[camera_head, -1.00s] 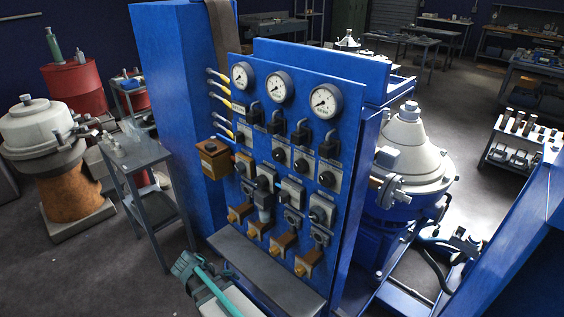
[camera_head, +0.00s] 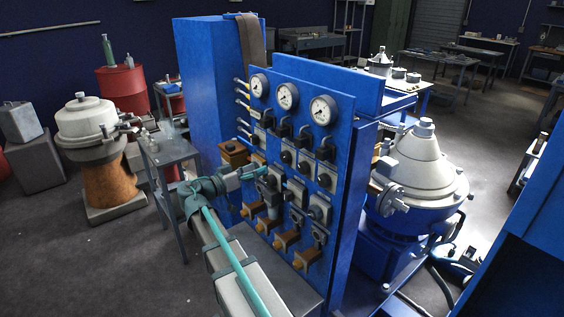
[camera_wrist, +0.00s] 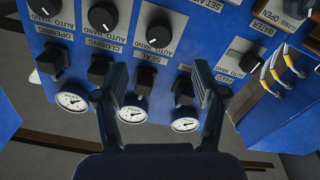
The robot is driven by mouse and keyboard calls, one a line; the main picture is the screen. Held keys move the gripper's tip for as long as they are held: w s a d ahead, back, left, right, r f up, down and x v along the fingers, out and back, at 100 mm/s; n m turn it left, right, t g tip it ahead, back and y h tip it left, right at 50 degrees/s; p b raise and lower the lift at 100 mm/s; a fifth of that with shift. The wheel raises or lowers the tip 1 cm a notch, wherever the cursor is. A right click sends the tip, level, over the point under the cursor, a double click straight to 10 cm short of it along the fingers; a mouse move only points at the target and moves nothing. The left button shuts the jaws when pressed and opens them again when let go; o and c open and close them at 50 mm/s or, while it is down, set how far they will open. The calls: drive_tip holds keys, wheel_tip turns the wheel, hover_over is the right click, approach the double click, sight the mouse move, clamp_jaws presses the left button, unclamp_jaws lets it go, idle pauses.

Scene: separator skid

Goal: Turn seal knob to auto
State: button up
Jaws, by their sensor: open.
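The wrist view shows the blue control panel (camera_wrist: 215,28) upside down, with labels reading OPENING, CLOSING, SEAL and FEED. The seal knob (camera_wrist: 158,35) is a round black selector on a pale plate, beside the SEAL and AUTO HAND lettering. A white line marks its face; I cannot tell its setting surely. My gripper (camera_wrist: 160,78) is open, and nothing shows held in it. In this view its fingertips lie below the seal knob, on either side of black handles (camera_wrist: 145,80). In the head view my arm reaches the panel (camera_head: 344,195) from the left; its fingertips are unclear.
Three pressure gauges (camera_wrist: 131,114) sit along the panel edge near my fingers. Other black selectors, such as the closing knob (camera_wrist: 102,15), stand close by. Yellow-tipped levers (camera_wrist: 270,76) project at the right. A grey side table (camera_head: 172,150) stands left of the panel.

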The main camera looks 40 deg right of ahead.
sight(283, 159)
drive_tip(key=d+p, duration=0.3)
drive_tip(key=d, duration=0.7)
drive_tip(key=shift+s+d, duration=0.15)
drive_tip(key=shift+d, duration=0.1)
drive_tip(key=c, duration=1.1)
drive_tip(key=shift+c, duration=0.2)
